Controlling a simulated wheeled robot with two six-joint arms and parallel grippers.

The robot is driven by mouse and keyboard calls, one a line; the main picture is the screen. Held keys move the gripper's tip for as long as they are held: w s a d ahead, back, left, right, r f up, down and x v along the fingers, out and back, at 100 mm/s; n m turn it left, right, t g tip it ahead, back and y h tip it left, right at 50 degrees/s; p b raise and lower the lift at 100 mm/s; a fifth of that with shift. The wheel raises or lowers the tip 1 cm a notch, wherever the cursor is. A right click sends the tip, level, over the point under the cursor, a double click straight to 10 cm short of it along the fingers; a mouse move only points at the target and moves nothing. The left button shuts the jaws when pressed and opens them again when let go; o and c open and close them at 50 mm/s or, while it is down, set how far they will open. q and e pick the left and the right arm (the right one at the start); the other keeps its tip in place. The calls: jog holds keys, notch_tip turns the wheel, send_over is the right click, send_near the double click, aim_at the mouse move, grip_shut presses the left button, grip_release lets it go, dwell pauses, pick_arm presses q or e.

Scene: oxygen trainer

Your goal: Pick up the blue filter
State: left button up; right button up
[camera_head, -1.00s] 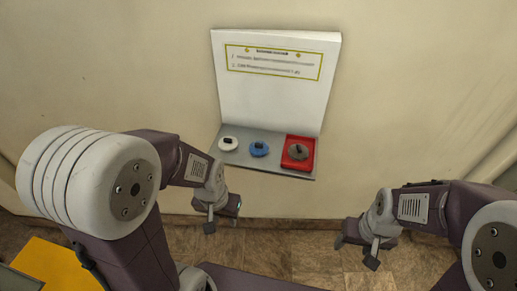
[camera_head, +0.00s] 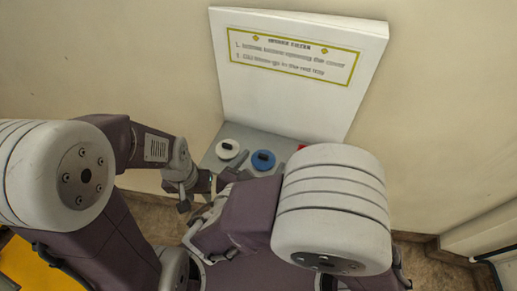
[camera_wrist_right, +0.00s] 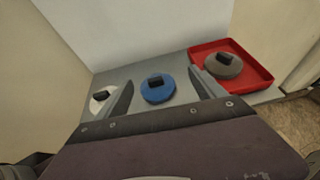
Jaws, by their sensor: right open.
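The blue filter (camera_head: 263,160) is a round disc with a dark block on top, lying on a grey shelf. In the right wrist view, the blue filter (camera_wrist_right: 158,92) shows between the two spread fingers of my right gripper (camera_wrist_right: 162,82). The right gripper is open and empty; whether its fingers are level with the filter or above it is unclear. In the head view my right arm covers most of that gripper. My left gripper (camera_head: 196,193) is left of and below the shelf, its fingers apart and empty, close to my right arm.
A white filter (camera_head: 228,149) lies left of the blue one. A red tray (camera_wrist_right: 263,78) with a grey-brown filter (camera_wrist_right: 223,66) is to the right, mostly hidden in the head view. A white panel with a sign (camera_head: 293,60) stands behind the grey shelf (camera_wrist_right: 140,70).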

aim_at(263, 156)
jog(key=shift+w+a+f+n+y, duration=0.25)
jog(key=shift+w+f+n+y, duration=0.15)
jog(key=shift+w+f, duration=0.25)
jog(key=shift+s+f, duration=0.1)
jog(key=shift+s, duration=0.05)
jog(key=shift+d+f+t, duration=0.1)
jog(key=shift+d+t, duration=0.05)
jog(key=shift+t, duration=0.15)
jog(key=x, duration=0.5)
jog(key=shift+b, duration=0.3)
pick_arm(q)
jog(key=shift+s+f, duration=0.2)
jog(key=shift+s, duration=0.35)
pick_arm(e)
jog(key=shift+a, duration=0.2)
jog(key=c, duration=1.3)
